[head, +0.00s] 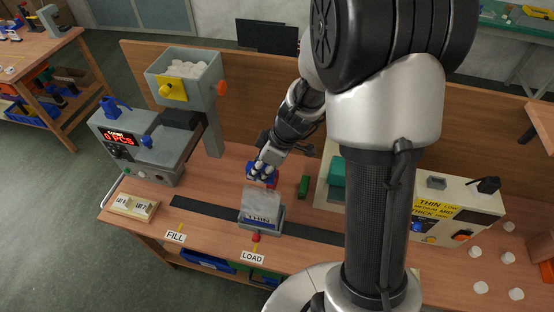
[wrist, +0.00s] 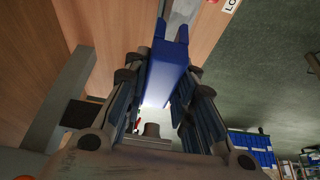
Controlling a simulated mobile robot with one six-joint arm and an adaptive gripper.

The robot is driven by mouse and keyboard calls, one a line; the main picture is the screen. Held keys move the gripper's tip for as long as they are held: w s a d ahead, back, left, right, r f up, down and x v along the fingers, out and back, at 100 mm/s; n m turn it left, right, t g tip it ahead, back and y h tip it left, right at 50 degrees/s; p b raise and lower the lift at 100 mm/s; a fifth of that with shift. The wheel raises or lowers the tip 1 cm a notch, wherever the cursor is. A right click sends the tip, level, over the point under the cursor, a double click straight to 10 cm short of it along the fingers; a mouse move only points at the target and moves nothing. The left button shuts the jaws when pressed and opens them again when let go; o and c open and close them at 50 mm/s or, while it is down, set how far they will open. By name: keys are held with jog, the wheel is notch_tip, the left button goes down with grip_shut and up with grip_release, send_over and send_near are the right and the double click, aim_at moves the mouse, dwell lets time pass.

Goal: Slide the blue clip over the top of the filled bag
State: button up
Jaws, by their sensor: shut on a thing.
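The blue clip (wrist: 168,68) is held between the two fingers of my gripper (wrist: 160,100), with its forked end pointing away from the palm. In the head view my gripper (head: 265,168) and the clip (head: 258,179) are just behind and above the bag (head: 262,200). The bag is clear with dark print low down and stands upright in a grey holder (head: 262,228) near the LOAD label. The clip looks apart from the bag top, but the exact gap is hard to tell. In the wrist view a pale grey strip, perhaps the bag or its holder, shows beyond the clip.
A grey counting machine (head: 135,150) and hopper (head: 185,85) stand at the left. A green block (head: 303,187) lies right of my gripper. A beige machine with a yellow THIN/THICK label (head: 436,206) stands at the right, near several white caps (head: 480,287). A dark strip crosses the table.

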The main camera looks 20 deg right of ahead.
jog(key=shift+s+a, duration=0.1)
jog(key=shift+s, duration=0.05)
jog(key=shift+a, duration=0.1)
jog(key=shift+f+b, duration=0.1)
jog(key=shift+b, duration=0.45)
jog(key=shift+f+b, duration=0.15)
jog(key=shift+b, duration=0.2)
notch_tip(320, 180, down, 4)
jog(key=b, duration=0.5)
jog(key=shift+r, duration=0.2)
jog(key=shift+f+b, duration=1.4)
jog(key=shift+b, duration=0.05)
